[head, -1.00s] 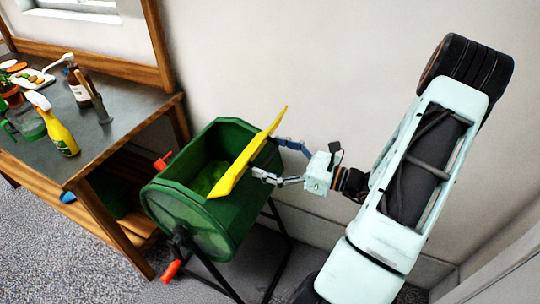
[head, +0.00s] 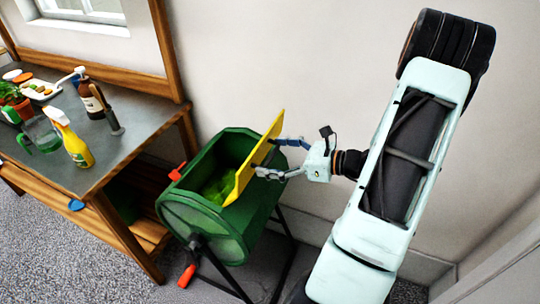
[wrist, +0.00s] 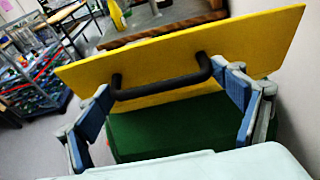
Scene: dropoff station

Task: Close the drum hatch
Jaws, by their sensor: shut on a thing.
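The green drum (head: 212,222) stands on a black frame, its top opening facing up with green contents (head: 219,188) showing inside. The yellow drum hatch (head: 262,158) stands steeply tilted at the opening's right edge, so the drum is open. In the wrist view the hatch (wrist: 180,62) fills the upper middle, with a black bar handle (wrist: 165,86) on its outer face. My gripper (head: 267,157) is on the handle side of the hatch. Exact finger contact is hard to see.
A workbench (head: 140,122) with a yellow spray bottle (head: 75,146), a brown bottle (head: 89,98) and other items stands left of the drum. A red-handled crank (head: 187,275) sticks out at the drum's front. The wall is close behind the drum and my arm.

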